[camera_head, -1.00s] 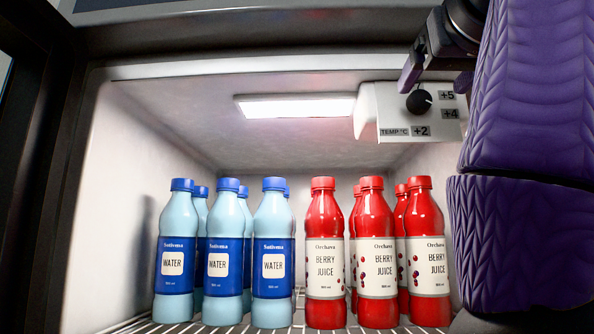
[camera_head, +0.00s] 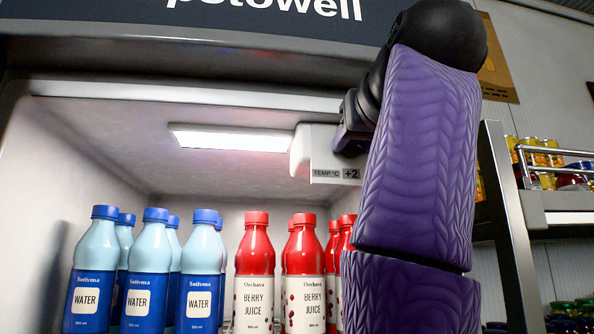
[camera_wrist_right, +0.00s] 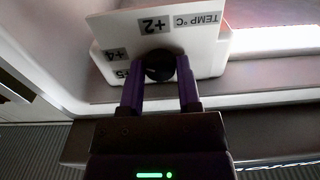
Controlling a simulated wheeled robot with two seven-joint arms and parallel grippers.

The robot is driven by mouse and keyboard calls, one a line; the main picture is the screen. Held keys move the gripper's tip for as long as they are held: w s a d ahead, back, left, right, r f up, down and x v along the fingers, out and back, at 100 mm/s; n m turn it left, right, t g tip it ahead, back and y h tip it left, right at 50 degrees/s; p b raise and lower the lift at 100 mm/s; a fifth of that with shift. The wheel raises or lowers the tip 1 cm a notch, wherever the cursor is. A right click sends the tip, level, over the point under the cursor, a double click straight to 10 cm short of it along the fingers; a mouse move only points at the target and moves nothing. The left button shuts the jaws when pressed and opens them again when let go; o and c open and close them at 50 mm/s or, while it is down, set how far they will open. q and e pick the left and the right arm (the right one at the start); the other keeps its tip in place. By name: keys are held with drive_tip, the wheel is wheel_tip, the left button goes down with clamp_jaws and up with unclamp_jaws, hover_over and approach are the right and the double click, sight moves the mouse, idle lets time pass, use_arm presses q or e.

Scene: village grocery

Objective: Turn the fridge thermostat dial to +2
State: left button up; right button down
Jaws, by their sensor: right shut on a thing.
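The white thermostat box (camera_head: 320,158) hangs under the fridge ceiling at the right; its "TEMP °C" and "+2" labels show in the head view. My right gripper (camera_head: 352,138) is at the box's face, and my arm hides the dial there. In the right wrist view the box is upside down, with the round black dial (camera_wrist_right: 160,65) between the fingers of my right gripper (camera_wrist_right: 161,76). The gripper is shut on the dial. The "+2", "+4" and partly covered "+5" labels lie around it. The dial's pointer mark cannot be made out. My left gripper is not in view.
Blue water bottles (camera_head: 147,270) and red juice bottles (camera_head: 254,272) stand in rows below, clear of the gripper. A lit lamp panel (camera_head: 232,138) is left of the box. A shelf with jars (camera_head: 545,158) stands outside at the right.

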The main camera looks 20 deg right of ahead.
drive_tip(key=m, duration=0.2)
drive_tip(key=shift+r+m+p, duration=0.1)
drive_tip(key=shift+m+p, duration=0.2)
drive_tip(key=shift+p, duration=0.1)
drive_tip(key=m+p, duration=0.1)
drive_tip(key=m, duration=0.3)
drive_tip(key=m+p, duration=0.1)
drive_tip(key=m, duration=0.1)
drive_tip(key=shift+m, duration=1.4)
drive_tip(key=shift+m+p, duration=0.3)
